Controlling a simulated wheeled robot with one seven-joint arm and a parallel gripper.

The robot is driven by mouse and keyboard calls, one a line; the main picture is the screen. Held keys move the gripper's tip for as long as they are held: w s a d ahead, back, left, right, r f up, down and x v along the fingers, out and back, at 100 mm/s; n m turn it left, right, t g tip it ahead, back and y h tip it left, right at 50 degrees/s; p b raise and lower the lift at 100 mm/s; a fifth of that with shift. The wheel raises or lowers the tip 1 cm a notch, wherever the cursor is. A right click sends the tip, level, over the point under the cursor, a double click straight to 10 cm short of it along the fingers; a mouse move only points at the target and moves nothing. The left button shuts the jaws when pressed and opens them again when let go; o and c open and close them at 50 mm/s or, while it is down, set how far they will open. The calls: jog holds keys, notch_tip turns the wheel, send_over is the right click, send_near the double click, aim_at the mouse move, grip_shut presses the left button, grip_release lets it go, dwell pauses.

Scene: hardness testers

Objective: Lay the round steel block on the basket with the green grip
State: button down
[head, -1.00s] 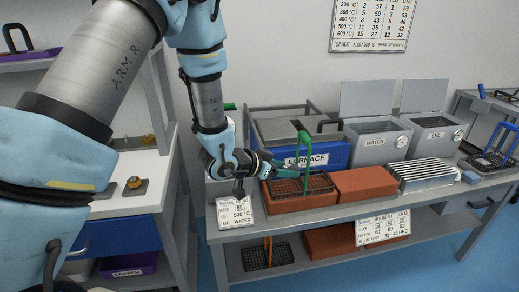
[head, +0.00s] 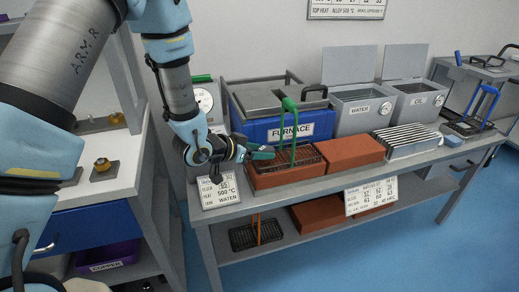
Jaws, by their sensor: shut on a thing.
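The basket with the green grip (head: 289,117) is a dark wire tray (head: 300,166) with a tall green handle, resting on an orange brick at the bench's left end. My gripper (head: 262,153) has teal fingers and is at the basket's left back edge, left of the handle, close above the mesh. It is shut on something. I take it as the round steel block, but the fingers and the small scale hide it. I cannot tell whether it touches the mesh.
A blue furnace (head: 272,130) stands behind the basket. A bare orange brick (head: 349,152) and a ribbed metal rack (head: 407,139) are to the right. WATER (head: 360,108) and OIL (head: 418,100) tanks have raised lids. A basket with an orange grip (head: 257,233) is on the lower shelf.

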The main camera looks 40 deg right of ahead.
jog(key=shift+f, duration=0.1)
grip_release()
dwell(0.3)
jog(key=v, duration=1)
jog(key=shift+a+b, duration=0.35)
jog(key=shift+b, duration=0.05)
